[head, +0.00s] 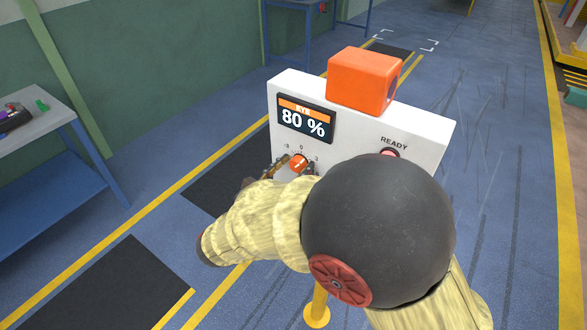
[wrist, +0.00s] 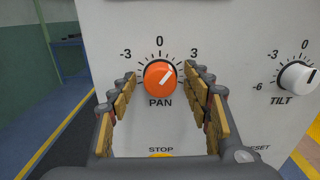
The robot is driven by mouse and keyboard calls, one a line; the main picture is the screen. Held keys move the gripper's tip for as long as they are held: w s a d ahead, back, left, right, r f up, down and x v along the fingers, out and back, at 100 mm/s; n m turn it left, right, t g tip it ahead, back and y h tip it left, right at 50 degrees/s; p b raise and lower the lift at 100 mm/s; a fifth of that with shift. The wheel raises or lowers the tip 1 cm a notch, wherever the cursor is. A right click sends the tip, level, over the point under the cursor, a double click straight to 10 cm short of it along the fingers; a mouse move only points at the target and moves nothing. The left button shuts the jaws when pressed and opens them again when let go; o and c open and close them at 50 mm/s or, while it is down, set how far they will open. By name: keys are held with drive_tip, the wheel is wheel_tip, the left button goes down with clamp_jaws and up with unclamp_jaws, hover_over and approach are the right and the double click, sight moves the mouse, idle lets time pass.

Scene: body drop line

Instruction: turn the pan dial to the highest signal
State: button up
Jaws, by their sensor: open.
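The orange pan dial (wrist: 160,75) sits on the front of the white panel (wrist: 115,20), above the word PAN. Its white pointer line is turned to the upper right, between 0 and 3. In the head view the dial (head: 299,162) is partly visible beside my arm. My gripper (wrist: 160,82) is open, with one finger on each side of the dial. I cannot tell whether the fingers touch it. The display (head: 305,119) on the panel reads EYE 80 %.
A white tilt dial (wrist: 298,75) is at the right of the panel. A STOP label and a partly hidden RESET label are below. An orange box (head: 362,80) is on top of the panel. A blue table (head: 45,165) stands at the left. Open floor lies to the right.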

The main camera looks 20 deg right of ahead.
drive_tip(key=c, duration=0.3)
drive_tip(key=c, duration=0.8)
drive_tip(key=shift+c, duration=0.3)
